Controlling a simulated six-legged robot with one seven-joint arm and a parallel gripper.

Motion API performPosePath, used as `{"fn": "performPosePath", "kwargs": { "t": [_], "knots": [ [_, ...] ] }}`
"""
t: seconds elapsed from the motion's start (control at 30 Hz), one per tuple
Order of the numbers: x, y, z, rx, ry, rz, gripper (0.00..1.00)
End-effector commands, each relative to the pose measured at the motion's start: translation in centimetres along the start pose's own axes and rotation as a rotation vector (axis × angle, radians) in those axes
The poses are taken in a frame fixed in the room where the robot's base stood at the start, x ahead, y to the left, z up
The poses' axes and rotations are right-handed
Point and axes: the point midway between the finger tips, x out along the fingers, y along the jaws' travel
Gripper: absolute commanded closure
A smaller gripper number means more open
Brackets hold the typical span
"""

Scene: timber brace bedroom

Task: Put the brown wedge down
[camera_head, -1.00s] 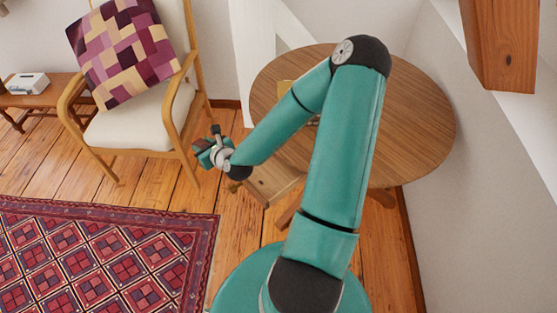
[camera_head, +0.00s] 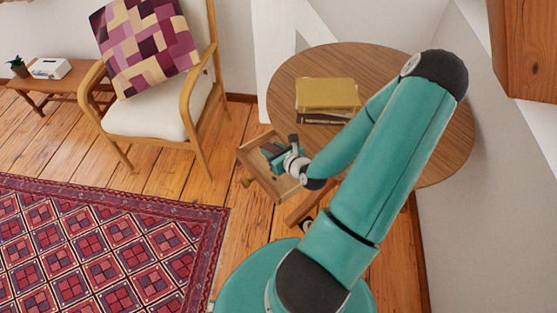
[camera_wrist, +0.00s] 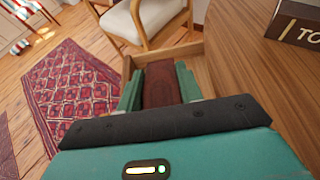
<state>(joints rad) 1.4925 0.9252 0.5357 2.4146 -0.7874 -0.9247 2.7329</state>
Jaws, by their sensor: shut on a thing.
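The brown wedge (camera_wrist: 160,84) is a dark reddish-brown block between the two teal fingers of my gripper (camera_wrist: 159,88) in the wrist view. My gripper is shut on it. In the head view my gripper (camera_head: 274,154) is over the open wooden drawer (camera_head: 284,191) of the round table. The wedge is mostly hidden there by the fingers. In the wrist view the drawer's pale rim (camera_wrist: 190,51) lies around and beyond the fingers. I cannot tell whether the wedge touches the drawer floor.
The round table (camera_head: 440,150) carries a yellow book (camera_head: 327,94) on a darker one. An armchair (camera_head: 150,120) with a patterned cushion stands left of the drawer. A low bench (camera_head: 50,90) holds a plant and a white box. A red rug (camera_head: 90,240) covers the floor at left.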

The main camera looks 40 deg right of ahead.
Motion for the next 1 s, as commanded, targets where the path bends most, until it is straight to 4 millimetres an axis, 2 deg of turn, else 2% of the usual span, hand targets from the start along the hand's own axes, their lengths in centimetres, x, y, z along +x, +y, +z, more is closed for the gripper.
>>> {"fn": "performPosePath", "kwargs": {
  "t": [0.27, 0.47, 1.0],
  "knots": [
    [-0.5, -1.2, -2.8, 0.002, 0.001, -0.001, 0.86],
    [0.6, -1.1, -5.1, 0.001, 0.000, 0.001, 0.86],
    [0.9, -1.1, -6.0, -0.001, -0.001, 0.000, 0.86]
  ]
}}
